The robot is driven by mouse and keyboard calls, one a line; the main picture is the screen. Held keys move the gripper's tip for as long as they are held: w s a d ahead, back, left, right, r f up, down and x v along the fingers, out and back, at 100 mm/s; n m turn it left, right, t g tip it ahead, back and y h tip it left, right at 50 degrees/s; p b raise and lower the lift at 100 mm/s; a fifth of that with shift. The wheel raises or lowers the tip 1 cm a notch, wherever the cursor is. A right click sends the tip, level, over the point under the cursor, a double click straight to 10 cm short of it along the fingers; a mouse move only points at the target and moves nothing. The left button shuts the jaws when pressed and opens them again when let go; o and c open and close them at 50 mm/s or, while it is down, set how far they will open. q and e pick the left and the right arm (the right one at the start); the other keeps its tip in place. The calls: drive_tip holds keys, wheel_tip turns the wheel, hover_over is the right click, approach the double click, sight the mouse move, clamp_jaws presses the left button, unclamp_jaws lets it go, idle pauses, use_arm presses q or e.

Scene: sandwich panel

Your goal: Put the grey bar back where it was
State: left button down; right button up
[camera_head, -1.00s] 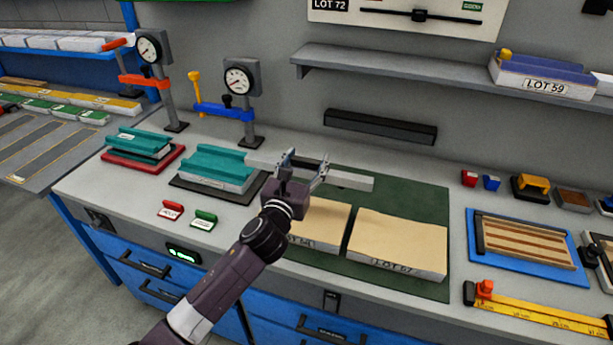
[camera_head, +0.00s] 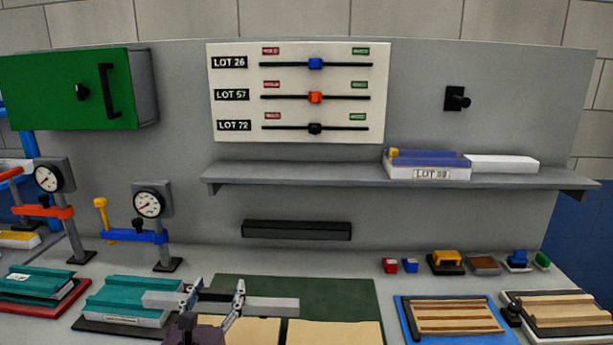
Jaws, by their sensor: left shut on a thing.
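The grey bar (camera_head: 272,305) is a long, light grey rod lying level across the bottom of the view. My left gripper (camera_head: 214,297) is shut on it near its middle, and both ends stick out sideways. The bar is in front of the green mat (camera_head: 345,296), and its left end overlaps the teal-topped stack (camera_head: 125,295) in the picture. It appears held above the bench. A long dark ledge or holder (camera_head: 296,230) is fixed to the back wall above and behind the bar, with nothing visible on it. My right gripper is not in view.
A grey shelf (camera_head: 310,178) carries a LOT 59 bin (camera_head: 428,172) and a white block (camera_head: 502,163). Two dial gauges (camera_head: 149,204) on stands are at left. Small red and blue blocks (camera_head: 390,265) and a blue tray (camera_head: 408,330) are at right. A slider board (camera_head: 230,128) hangs above.

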use_arm(q)
drive_tip(key=s+f, duration=0.2)
drive_tip(key=s, duration=1)
drive_tip(key=s+f, duration=0.3)
drive_tip(key=s, duration=0.9)
drive_tip(key=shift+s+d+f, duration=0.15)
drive_tip(key=shift+d+f, duration=0.05)
drive_tip(key=shift+d, duration=0.15)
